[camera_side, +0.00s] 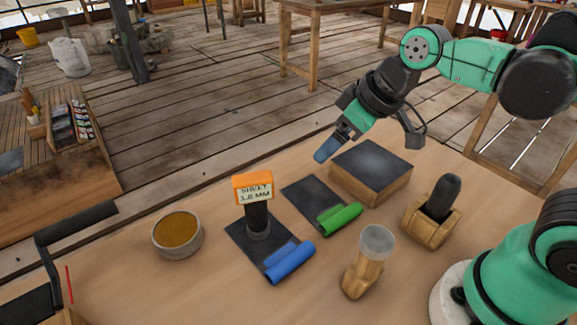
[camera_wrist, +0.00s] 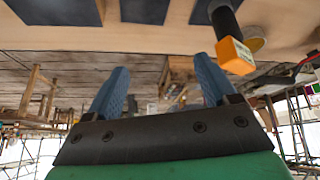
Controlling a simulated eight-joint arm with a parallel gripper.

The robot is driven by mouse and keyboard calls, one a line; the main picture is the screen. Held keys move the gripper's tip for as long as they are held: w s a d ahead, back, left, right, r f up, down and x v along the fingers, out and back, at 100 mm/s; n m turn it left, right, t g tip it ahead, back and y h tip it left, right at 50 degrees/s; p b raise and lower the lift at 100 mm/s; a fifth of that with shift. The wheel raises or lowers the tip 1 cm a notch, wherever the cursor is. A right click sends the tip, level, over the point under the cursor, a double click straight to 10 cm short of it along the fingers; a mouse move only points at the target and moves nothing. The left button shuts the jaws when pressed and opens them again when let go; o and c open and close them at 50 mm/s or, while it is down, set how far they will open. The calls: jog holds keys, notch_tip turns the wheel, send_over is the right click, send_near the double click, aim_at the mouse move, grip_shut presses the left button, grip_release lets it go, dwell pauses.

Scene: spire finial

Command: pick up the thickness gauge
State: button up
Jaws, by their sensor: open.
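The thickness gauge (camera_side: 257,205) appears to be the upright black post with an orange head whose display reads "SHEET 1.0 MM". It stands on a dark sheet (camera_side: 244,228) left of centre on the bench. In the wrist view the gauge's orange head (camera_wrist: 235,55) shows beyond and right of the right finger. My gripper (camera_side: 327,150) is above the bench, right of and higher than the gauge, near the dark-topped block. Its two blue fingers (camera_wrist: 160,85) are apart with nothing held between them. The gripper does not touch the gauge.
A blue roll (camera_side: 290,263) lies by the gauge's sheet. A green roll (camera_side: 341,218) lies on a second dark sheet (camera_side: 312,194).

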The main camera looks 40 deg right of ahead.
aim_at(253, 177)
jog(key=w+a+n+g+y, duration=0.1)
jog(key=a+n, duration=0.2)
jog(key=w+a+n+g, duration=0.1)
jog(key=a+n, duration=0.2)
jog(key=w+a+n+g+y, duration=0.1)
jog(key=a+n, duration=0.2)
jog(key=a, duration=0.1)
jog(key=shift+w+a+f+g+y, duration=0.1)
jog(key=shift+w+f+g+y, duration=0.2)
jog(key=shift+w+f+g, duration=0.1)
jog(key=shift+a+f+n, duration=0.15)
jog(key=shift+a+n, duration=0.1)
jog(key=shift+n, duration=0.15)
jog(key=shift+x, duration=2.7)
grip_shut()
